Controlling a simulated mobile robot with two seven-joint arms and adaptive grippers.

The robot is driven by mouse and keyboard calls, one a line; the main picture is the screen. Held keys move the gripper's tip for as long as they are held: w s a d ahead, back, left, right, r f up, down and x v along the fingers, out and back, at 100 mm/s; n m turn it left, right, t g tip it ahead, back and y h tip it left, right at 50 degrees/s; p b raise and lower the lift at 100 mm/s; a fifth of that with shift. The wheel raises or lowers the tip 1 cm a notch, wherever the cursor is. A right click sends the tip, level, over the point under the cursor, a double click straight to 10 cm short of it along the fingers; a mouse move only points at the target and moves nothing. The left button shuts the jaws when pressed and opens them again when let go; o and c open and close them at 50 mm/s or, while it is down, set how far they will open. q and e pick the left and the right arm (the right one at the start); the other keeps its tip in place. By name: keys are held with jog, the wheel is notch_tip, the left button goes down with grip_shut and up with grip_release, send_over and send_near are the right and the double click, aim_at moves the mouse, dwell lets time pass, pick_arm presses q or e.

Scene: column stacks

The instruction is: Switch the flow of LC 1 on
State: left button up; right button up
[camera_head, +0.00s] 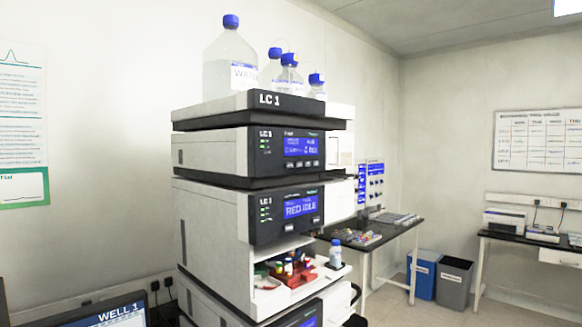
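The LC 1 stack (215,210) stands in the centre, its front turned to the right. Its top tray (215,111) carries the "LC 1" label and several blue-capped bottles (229,76). Below is a module with a lit blue screen (299,146), small green lights (265,147) and a row of small buttons (300,164); its screen text is too small to read. The module under it has a blue screen (301,207) that seems to read "RED IDLE", with buttons (303,223) below. A lower module's screen (309,322) is cut off by the bottom edge. Neither gripper is in view.
An open bay (285,252) in the stack holds coloured vials, with a blue-capped bottle (335,254) at its edge. A "WELL 1" monitor (110,316) is at bottom left. Behind are tables (408,229), a blue bin (422,274) and a grey bin (454,283). Floor shows at right.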

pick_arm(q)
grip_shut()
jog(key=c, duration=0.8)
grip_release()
